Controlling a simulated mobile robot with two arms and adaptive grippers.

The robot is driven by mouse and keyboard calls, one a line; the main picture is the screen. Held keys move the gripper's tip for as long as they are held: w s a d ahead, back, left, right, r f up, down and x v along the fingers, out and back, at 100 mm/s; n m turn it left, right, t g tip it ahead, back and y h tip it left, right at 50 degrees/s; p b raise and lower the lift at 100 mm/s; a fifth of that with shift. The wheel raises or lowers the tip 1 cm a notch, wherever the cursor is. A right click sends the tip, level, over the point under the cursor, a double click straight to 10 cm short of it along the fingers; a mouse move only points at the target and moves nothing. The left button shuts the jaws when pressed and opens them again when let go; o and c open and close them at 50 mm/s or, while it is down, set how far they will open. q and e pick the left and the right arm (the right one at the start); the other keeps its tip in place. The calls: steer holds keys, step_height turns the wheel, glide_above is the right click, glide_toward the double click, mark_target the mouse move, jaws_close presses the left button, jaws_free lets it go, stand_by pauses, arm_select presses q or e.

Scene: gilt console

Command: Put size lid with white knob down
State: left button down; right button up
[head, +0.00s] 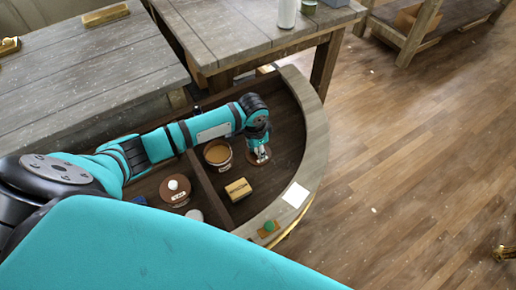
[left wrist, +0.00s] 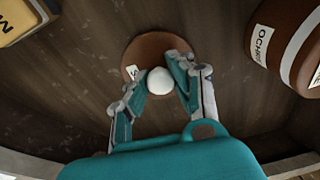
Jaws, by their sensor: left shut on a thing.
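A round brown lid with a white knob (left wrist: 150,48) is under my left gripper (left wrist: 160,84) in the left wrist view. A small pale label on its edge is too small to read. The gripper is shut on the knob. In the head view the lid (head: 259,158) and my left gripper (head: 259,150) are in the console's right compartment, right of an open pot. I cannot tell whether the lid touches the compartment floor. Another brown piece with a white knob (head: 174,184) is in the left compartment. My right gripper is not in view.
The open pot (head: 217,153) stands close left of the gripper; its label reads OCHRE in the left wrist view (left wrist: 283,45). A yellow box (head: 238,189) lies nearer. A divider (head: 203,185) splits the compartments. A white square (head: 296,194) and a green-topped piece (head: 268,227) are on the curved rim.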

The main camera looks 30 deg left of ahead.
mark_target(256, 157)
arm_select(q)
steer(key=c, duration=1.2)
jaws_free()
steer(key=shift+f, duration=0.1)
steer(key=shift+o, duration=0.2)
step_height(256, 157, up, 12)
steer(key=s, duration=0.1)
steer(key=shift+s, duration=0.2)
steer(key=shift+a+r, duration=0.1)
steer(key=shift+r, duration=0.1)
